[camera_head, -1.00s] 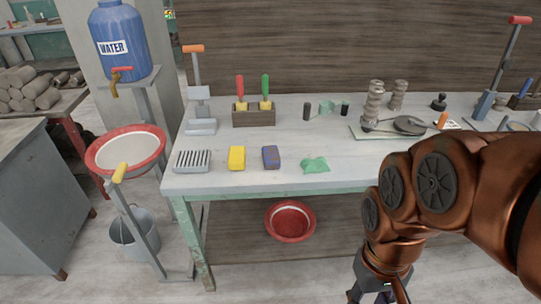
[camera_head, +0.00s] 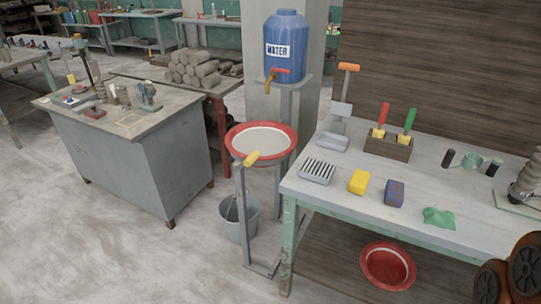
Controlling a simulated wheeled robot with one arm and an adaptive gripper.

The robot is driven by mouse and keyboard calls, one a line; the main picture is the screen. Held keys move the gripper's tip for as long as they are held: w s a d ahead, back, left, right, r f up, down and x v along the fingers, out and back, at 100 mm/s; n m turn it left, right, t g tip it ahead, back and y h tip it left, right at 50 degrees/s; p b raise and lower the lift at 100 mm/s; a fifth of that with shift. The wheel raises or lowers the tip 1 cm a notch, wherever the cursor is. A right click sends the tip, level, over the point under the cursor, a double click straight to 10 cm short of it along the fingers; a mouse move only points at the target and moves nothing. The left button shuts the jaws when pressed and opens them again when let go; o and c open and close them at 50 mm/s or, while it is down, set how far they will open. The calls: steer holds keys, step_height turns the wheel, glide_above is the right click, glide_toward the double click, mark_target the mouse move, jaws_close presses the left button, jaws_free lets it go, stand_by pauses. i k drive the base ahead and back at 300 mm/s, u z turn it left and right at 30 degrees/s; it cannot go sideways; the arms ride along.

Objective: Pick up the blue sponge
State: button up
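The blue sponge (camera_head: 394,193) lies on the pale workbench (camera_head: 330,199), near its front edge. A yellow sponge (camera_head: 358,181) lies just left of it, apart from it, and a crumpled green cloth (camera_head: 438,217) lies to its right. Nothing covers the blue sponge. My gripper is out of view; only a copper-coloured part of my arm shows at the bottom right corner.
A ribbed grey dish (camera_head: 317,172) and a wooden tool box (camera_head: 388,147) stand on the workbench. Left of it are a red-rimmed basin (camera_head: 234,152) on a stand and a blue water tank (camera_head: 286,45). Clear floor (camera_head: 135,245) lies at lower left.

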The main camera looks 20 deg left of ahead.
mark_target(394, 194)
steer(key=u, duration=0.55)
steer(key=k, duration=0.55)
steer(key=u, duration=1.2)
steer(key=i, duration=0.75)
steer(key=z, duration=0.5)
steer(key=i, duration=0.9)
steer(key=z, duration=0.8)
